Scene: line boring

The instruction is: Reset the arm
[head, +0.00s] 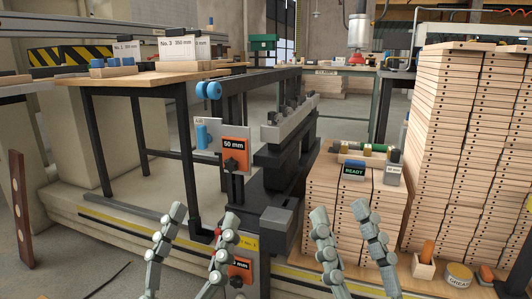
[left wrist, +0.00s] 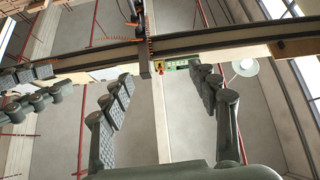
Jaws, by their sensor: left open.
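My left gripper (head: 203,212) is at the lower middle of the head view, its two grey fingers apart with nothing between them. It also shows in the left wrist view (left wrist: 160,80), where the fingers are spread and empty against the ceiling. My right gripper (head: 341,211) is to its right in the head view, fingers also apart and empty. Both grippers are in front of the boring machine (head: 285,130), and neither is seen holding anything. Most of both arms is out of the frame.
Stacked drilled boards (head: 460,150) stand tall at the right. A lower board stack (head: 350,215) carries a small READY display (head: 354,170). A wooden table (head: 150,78) stands at the left. An orange 50 mm sign (head: 235,150) hangs on the machine. A grease tin (head: 459,276) is at lower right.

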